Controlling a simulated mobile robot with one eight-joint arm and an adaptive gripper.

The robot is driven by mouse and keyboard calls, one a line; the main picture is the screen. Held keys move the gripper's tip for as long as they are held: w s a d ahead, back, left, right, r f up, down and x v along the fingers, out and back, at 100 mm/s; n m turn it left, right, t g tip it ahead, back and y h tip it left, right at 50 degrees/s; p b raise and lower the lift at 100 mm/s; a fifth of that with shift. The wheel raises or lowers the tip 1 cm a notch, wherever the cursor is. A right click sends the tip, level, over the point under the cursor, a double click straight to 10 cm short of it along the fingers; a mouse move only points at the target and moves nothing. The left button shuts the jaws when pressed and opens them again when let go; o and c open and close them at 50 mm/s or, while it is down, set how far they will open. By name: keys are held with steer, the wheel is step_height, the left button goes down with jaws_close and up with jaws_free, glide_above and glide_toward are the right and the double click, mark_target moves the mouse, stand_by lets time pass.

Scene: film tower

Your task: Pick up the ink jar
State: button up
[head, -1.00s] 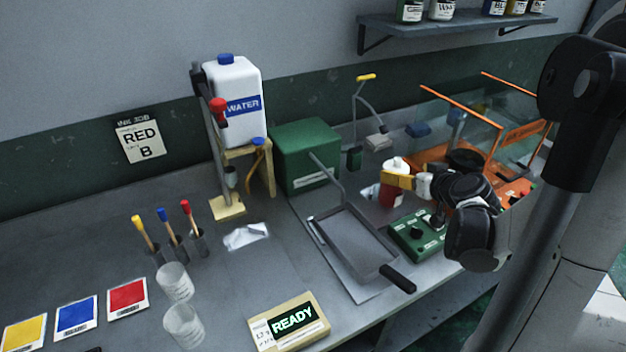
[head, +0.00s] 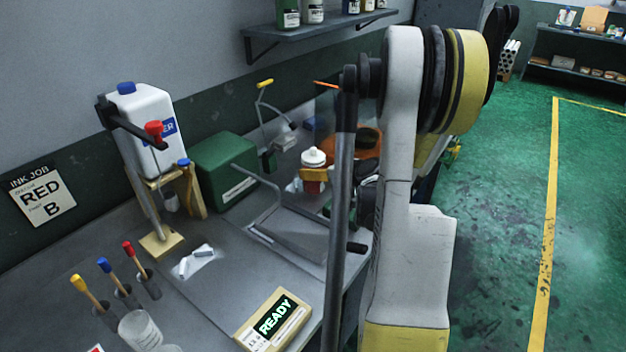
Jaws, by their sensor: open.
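A red jar with a white cap (head: 313,158) stands on the bench in the middle of the head view, past the grey tray. It looks like the ink jar, though I cannot read any label on it. The yellow fingers of my gripper (head: 316,175) are open and overlap the front of the jar. They hide part of its red body. I cannot tell whether the fingers touch the jar or are around it. My own arm hides most of the gripper and the bench to its right.
A green box (head: 222,170) and a grey tray (head: 292,232) lie left of the jar. A bent stand with a yellow top (head: 264,84) is behind it. More jars (head: 313,12) stand on the wall shelf (head: 300,34). Green floor (head: 500,240) is open at right.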

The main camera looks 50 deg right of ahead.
steer(key=b+x, duration=0.1)
steer(key=x, duration=0.3)
steer(key=shift+w+a, duration=0.1)
steer(key=shift+w, duration=0.2)
steer(key=shift+c, duration=0.7)
steer(key=c, duration=1.4)
